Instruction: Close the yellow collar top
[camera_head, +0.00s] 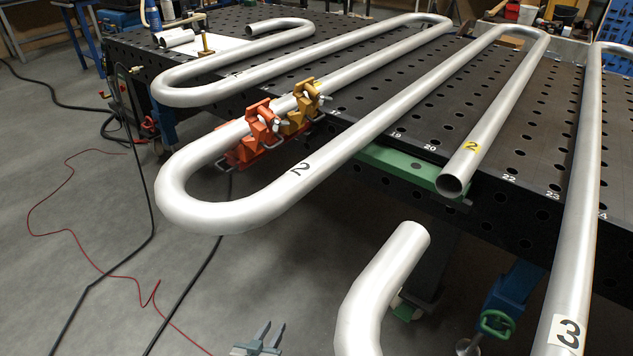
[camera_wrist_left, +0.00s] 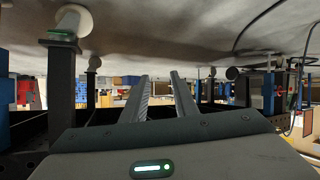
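The yellow collar (camera_head: 299,117) sits around the straight pipe run at the table's front edge. Its top part (camera_head: 308,92) stands raised and tilted above the pipe, apparently open. The orange collar (camera_head: 257,133) is just left of it, its upper part also raised. My left gripper (camera_head: 268,333) is low at the bottom of the head view, over the floor and well below both collars. Its two fingers are apart and empty, and they also show in the left wrist view (camera_wrist_left: 162,95). The collars cannot be made out there. My right gripper is not in view.
The serpentine coil (camera_head: 230,212) overhangs the front of the perforated black table (camera_head: 400,160). A bent pipe end (camera_head: 385,275) rises right of my left gripper, and another long pipe (camera_head: 582,200) runs farther right. Cables (camera_head: 150,230) lie on the floor. The floor at lower left is otherwise open.

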